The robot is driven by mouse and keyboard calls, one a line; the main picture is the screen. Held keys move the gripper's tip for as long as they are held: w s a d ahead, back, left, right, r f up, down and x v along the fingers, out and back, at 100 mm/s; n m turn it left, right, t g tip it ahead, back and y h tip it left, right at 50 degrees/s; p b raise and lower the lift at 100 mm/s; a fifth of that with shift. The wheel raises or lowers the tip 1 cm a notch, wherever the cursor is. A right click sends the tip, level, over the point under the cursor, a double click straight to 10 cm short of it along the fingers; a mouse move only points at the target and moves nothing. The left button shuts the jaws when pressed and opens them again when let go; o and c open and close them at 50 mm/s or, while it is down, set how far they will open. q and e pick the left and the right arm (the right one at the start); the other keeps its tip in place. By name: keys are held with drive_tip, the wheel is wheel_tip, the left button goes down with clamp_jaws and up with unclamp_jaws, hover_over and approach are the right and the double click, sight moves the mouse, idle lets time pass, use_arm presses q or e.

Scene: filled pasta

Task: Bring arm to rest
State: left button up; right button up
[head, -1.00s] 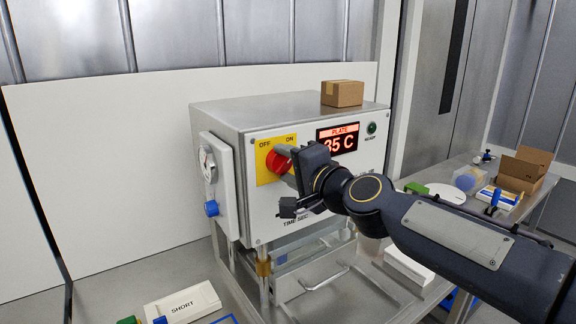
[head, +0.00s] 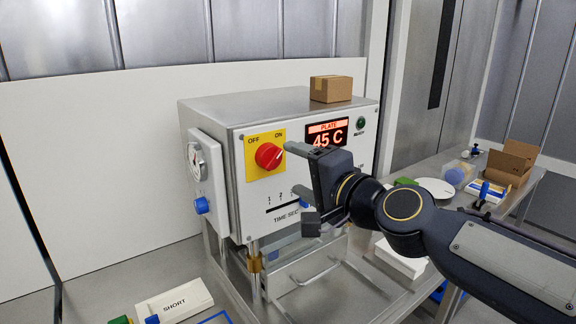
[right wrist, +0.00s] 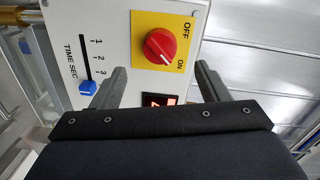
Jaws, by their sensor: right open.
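My right gripper (head: 302,182) is open and empty in front of the machine's panel, just right of the red knob. In the right wrist view its two fingers (right wrist: 162,84) stand wide apart with nothing between them. The red OFF/ON knob (head: 268,156) sits on a yellow plate, and it also shows in the right wrist view (right wrist: 160,46); the gripper is clear of it. The lit PLATE display (head: 327,138) reads 45 C and is partly hidden by the gripper. My left gripper is not in view.
The steel machine (head: 215,108) carries a small cardboard box (head: 331,89) on top. A blue slider (right wrist: 87,88) sits by the TIME SEC scale. A white SHORT block (head: 174,301) lies at the front left. An open carton (head: 508,165) stands on the right-hand table.

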drive_tip(key=shift+s+d, duration=0.2)
drive_tip(key=shift+s, duration=0.1)
drive_tip(key=s+d+f+n+g+h, duration=0.2)
drive_tip(key=s+d+f, duration=0.3)
drive_tip(key=s+f, duration=0.3)
drive_tip(key=s+d+f+n+g+h, duration=0.2)
drive_tip(key=s+d+f, duration=0.3)
drive_tip(key=s+f, duration=0.4)
drive_tip(key=s+d+f+n+g+h, duration=0.1)
drive_tip(key=s+d+f+n+g, duration=0.2)
drive_tip(key=s+d+f, duration=0.3)
wheel_tip(320, 180, down, 6)
drive_tip(key=s+g, duration=0.1)
drive_tip(key=s, duration=0.2)
drive_tip(key=shift+r+n+g+h, duration=0.25)
drive_tip(key=shift+n+g+h, duration=0.05)
drive_tip(key=shift+h, duration=0.1)
